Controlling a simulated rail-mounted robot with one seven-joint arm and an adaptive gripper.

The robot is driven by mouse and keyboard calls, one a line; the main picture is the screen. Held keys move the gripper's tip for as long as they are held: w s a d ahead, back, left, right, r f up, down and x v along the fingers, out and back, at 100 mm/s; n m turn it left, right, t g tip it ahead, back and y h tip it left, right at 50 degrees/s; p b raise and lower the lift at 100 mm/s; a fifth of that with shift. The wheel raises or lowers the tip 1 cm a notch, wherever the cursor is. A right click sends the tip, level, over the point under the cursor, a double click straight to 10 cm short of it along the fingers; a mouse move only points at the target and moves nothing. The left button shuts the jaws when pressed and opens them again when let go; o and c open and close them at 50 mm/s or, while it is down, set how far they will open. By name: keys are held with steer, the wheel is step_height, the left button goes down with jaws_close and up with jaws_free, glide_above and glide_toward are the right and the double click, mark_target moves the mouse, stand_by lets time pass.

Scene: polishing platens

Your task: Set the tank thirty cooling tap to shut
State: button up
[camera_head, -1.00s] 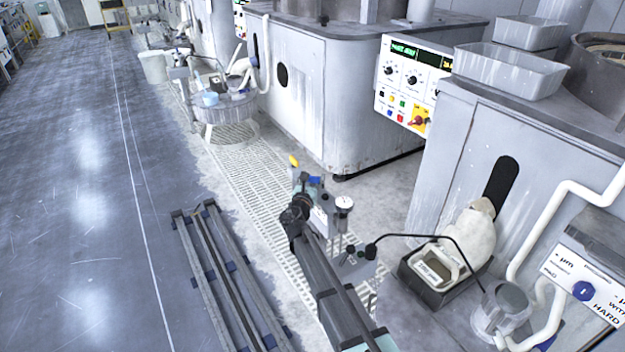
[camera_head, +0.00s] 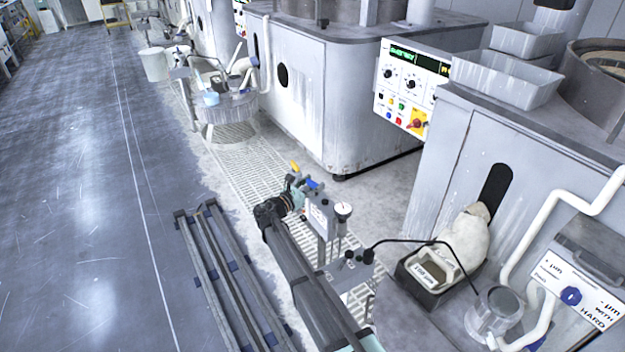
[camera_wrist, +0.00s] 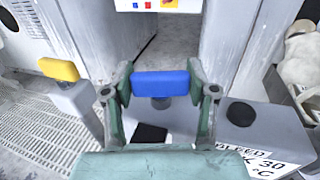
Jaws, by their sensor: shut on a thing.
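A blue tap handle (camera_wrist: 160,84) sits between the two fingers of my gripper (camera_wrist: 161,90) in the wrist view, which are closed on its two ends. The handle lies crosswise in that view on a short dark stem. The blue handle also shows small in the head view (camera_head: 313,185), beside my gripper (camera_head: 300,187). A label (camera_wrist: 262,163) on the grey body beneath partly reads "30 °C"; my gripper hides some of it. A yellow tap handle (camera_wrist: 58,69) stands to the left, apart from my fingers.
A control panel (camera_head: 403,90) is on the cabinet behind. Floor rails (camera_head: 215,280) run left of my arm; open floor lies further left.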

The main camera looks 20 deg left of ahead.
steer(key=m+g+h+p, duration=0.1)
steer(key=m+h, duration=0.1)
steer(key=h, duration=0.1)
steer(key=shift+w+a+r+m+g+h+p, duration=0.1)
steer(key=shift+w+a+m+g+h+p, duration=0.1)
steer(key=shift+m+g+h+p, duration=0.15)
steer(key=shift+d+m+g+h, duration=0.15)
steer(key=shift+m+g+h, duration=0.1)
steer(key=shift+g+h, duration=0.1)
steer(key=shift+s+p, duration=0.1)
steer(key=shift+p, duration=0.2)
steer(key=o, duration=1.2)
steer(key=shift+d, duration=0.1)
steer(key=shift+c, duration=0.2)
steer(key=v, duration=1.2)
